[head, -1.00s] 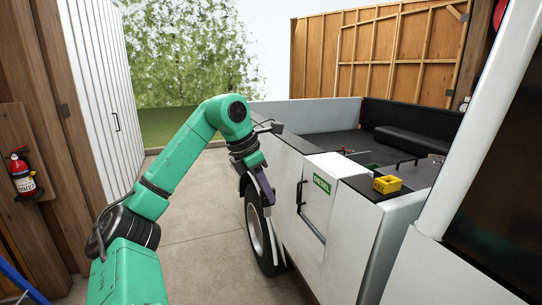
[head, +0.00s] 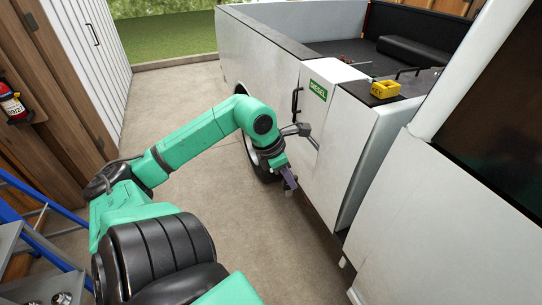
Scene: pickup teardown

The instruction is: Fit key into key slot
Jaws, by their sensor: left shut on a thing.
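My left gripper (head: 289,181) points down in front of the white side of the truck (head: 330,160), below the black door handle (head: 297,103). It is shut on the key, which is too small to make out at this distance. I cannot tell whether the gripper touches the truck side. No key slot can be made out; my wrist hides part of the panel around the handle. My right gripper is not in view.
A green DIESEL label (head: 318,89) is on the truck panel. A yellow block (head: 385,89) sits on its black top edge. A fire extinguisher (head: 12,103) hangs at left. A blue ladder (head: 35,205) stands at lower left. The concrete floor (head: 185,90) beside the truck is clear.

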